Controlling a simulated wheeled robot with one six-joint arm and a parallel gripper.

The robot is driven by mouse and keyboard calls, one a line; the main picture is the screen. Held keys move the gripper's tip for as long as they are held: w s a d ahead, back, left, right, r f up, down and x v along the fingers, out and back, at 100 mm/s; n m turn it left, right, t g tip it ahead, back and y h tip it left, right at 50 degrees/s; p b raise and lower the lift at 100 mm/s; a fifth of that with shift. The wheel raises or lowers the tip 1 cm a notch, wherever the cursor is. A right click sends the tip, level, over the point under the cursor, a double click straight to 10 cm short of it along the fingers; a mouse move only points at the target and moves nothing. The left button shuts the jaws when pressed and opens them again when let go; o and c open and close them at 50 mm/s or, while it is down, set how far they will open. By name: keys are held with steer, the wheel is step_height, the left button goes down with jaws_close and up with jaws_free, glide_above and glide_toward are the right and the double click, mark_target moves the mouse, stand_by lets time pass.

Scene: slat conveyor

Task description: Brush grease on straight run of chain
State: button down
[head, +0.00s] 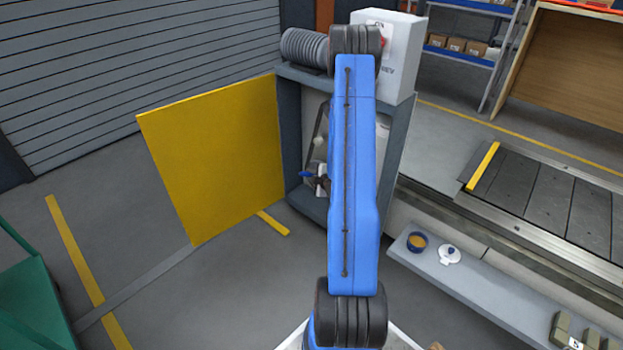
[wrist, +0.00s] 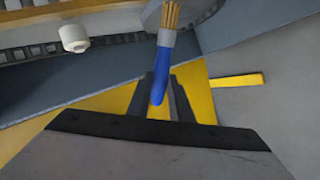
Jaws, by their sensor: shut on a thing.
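My gripper (head: 320,184) reaches into the open grey drive housing (head: 292,137), partly hidden behind my blue arm. In the wrist view my gripper (wrist: 163,85) is shut on the blue handle of a brush (wrist: 160,80). The brush's tan bristles (wrist: 172,14) point to the top of the picture, in front of a grey round part (wrist: 152,14). The dark chain (wrist: 17,54) runs along the upper left, with a white roller (wrist: 74,38) by it. I cannot tell whether the bristles touch the chain. A blue tin of brown grease (head: 417,241) stands open on the grey ledge (head: 490,288).
A yellow door (head: 215,160) stands open left of the housing. A white switch box (head: 398,50) and a ribbed motor (head: 304,47) sit on top. A white lid (head: 449,254) lies beside the tin. The slat conveyor (head: 540,195) is at right.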

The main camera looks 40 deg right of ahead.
step_height(320, 180, up, 28)
steer(key=shift+f, duration=0.25)
stand_by(3.7)
steer(key=shift+f, duration=0.1)
steer(key=shift+f, duration=1.8)
steer(key=shift+f, duration=0.1)
step_height(320, 180, down, 11)
steer(key=shift+r, duration=0.2)
